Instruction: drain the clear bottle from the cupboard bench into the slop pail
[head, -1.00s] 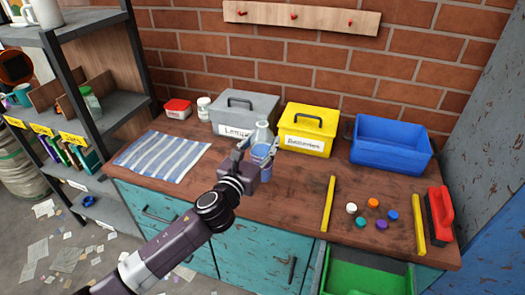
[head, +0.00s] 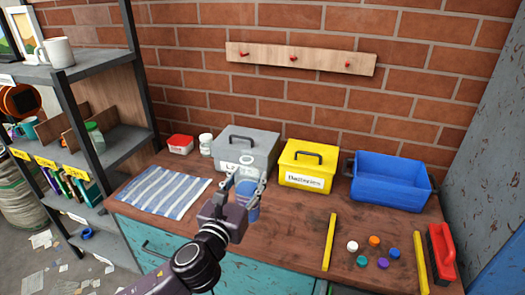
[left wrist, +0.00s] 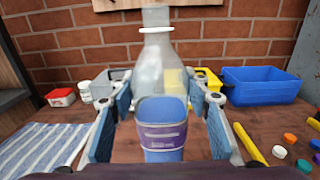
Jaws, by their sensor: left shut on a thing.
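The clear bottle (head: 247,199) is upright over the bench (head: 283,239), in front of the grey box. It holds blue liquid in its lower part and carries a purple label. It also shows in the left wrist view (left wrist: 163,140), its clear neck rising above the liquid. My left gripper (head: 246,188) is shut on the bottle, with one finger on each side; it also shows in the left wrist view (left wrist: 162,107). I cannot tell whether the bottle's base touches the bench. I see no slop pail in these views. My right gripper is not in view.
A grey box (head: 262,150), yellow box (head: 308,160) and blue bin (head: 390,184) line the wall. A striped cloth (head: 165,191) lies left. A yellow bar (head: 329,242), several coloured caps (head: 375,241) and a red-handled tool (head: 441,245) lie right. Shelves (head: 95,65) stand at far left.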

